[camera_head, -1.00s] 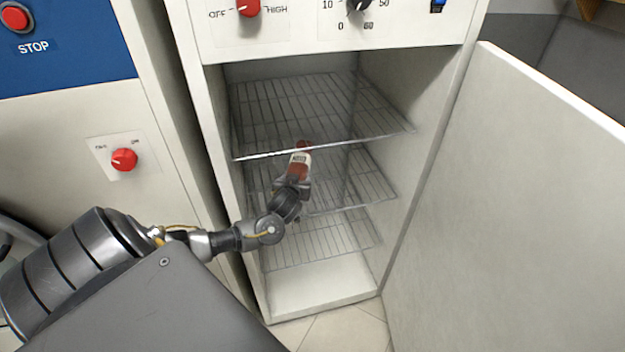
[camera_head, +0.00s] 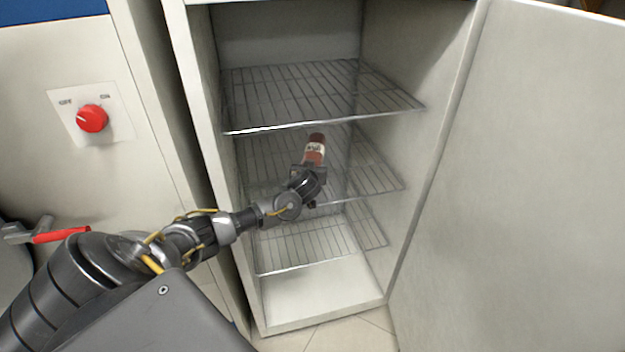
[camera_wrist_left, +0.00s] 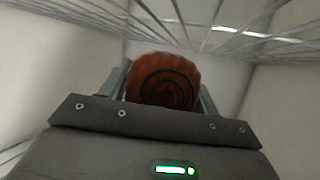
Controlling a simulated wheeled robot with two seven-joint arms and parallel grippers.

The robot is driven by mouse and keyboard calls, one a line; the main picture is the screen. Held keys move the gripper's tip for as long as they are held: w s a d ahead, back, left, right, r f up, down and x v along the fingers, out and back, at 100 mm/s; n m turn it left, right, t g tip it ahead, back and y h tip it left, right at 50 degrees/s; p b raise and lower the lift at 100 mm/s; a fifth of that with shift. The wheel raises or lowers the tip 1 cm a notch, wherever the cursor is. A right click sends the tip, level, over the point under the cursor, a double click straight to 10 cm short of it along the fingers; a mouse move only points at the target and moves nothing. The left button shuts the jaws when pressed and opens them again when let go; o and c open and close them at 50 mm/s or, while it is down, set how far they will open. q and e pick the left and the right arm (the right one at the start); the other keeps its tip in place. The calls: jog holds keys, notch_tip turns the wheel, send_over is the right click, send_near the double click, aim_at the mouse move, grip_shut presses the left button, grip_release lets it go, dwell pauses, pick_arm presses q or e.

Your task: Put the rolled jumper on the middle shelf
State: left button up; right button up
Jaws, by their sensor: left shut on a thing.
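The rolled jumper (camera_head: 315,150) is reddish brown with a pale label band. My left gripper (camera_head: 311,168) is shut on its near end and holds it inside the open cabinet. The jumper points inward, below the top shelf (camera_head: 310,90) and over the middle wire shelf (camera_head: 365,178). I cannot tell whether it touches the middle shelf. In the left wrist view the jumper's spiral end (camera_wrist_left: 163,88) sits between the fingers, with wire bars above it. My right gripper is not in view.
A lower wire shelf (camera_head: 305,243) and the cabinet floor (camera_head: 325,288) are below. The cabinet door (camera_head: 520,180) stands open at the right. A machine with a red knob (camera_head: 92,118) and a red-handled lever (camera_head: 60,235) are at the left. The shelves look empty.

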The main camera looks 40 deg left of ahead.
pick_arm(q)
jog(key=f+b, duration=0.3)
jog(key=shift+w+f+b, duration=0.3)
jog(key=shift+f, duration=0.1)
jog(key=shift+r, duration=0.15)
jog(key=o, duration=1.2)
jog(key=shift+s, duration=0.1)
jog(key=v, duration=1)
jog(key=shift+d+r, duration=0.1)
jog(key=shift+p+v, duration=0.45)
jog(key=shift+v, duration=0.5)
